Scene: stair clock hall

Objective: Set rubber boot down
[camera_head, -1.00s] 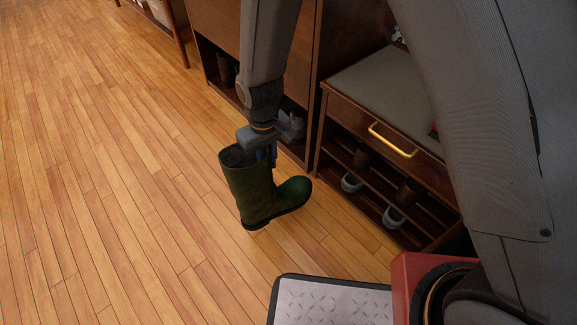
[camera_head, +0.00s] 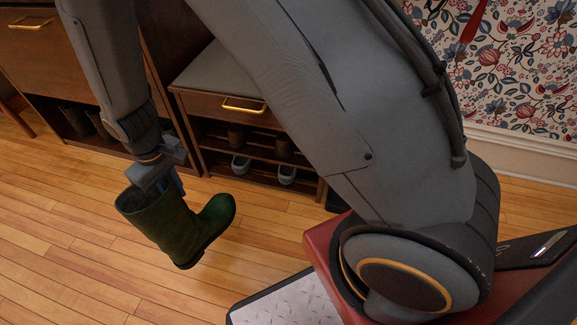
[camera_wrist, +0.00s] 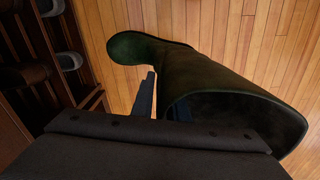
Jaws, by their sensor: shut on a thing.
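The green rubber boot (camera_head: 176,228) hangs from my gripper (camera_head: 167,188) in the head view, sole down and tilted, toe to the right. My gripper is shut on the rim of its shaft. The boot appears held above the wooden floor, though the exact gap under the sole is hard to tell. In the wrist view the boot (camera_wrist: 205,75) shows its open top toward the camera and its toe at the upper left. The gripper fingers (camera_wrist: 160,103) show at the shaft's rim, partly hidden.
A shoe bench (camera_head: 190,108) with a grey cushion, brass-handled drawer and shoes on its shelves stands behind the boot. A dark wood cabinet (camera_head: 45,65) with footwear below is to its left. The wooden floor (camera_head: 60,270) is clear at front left. Patterned wallpaper covers the right.

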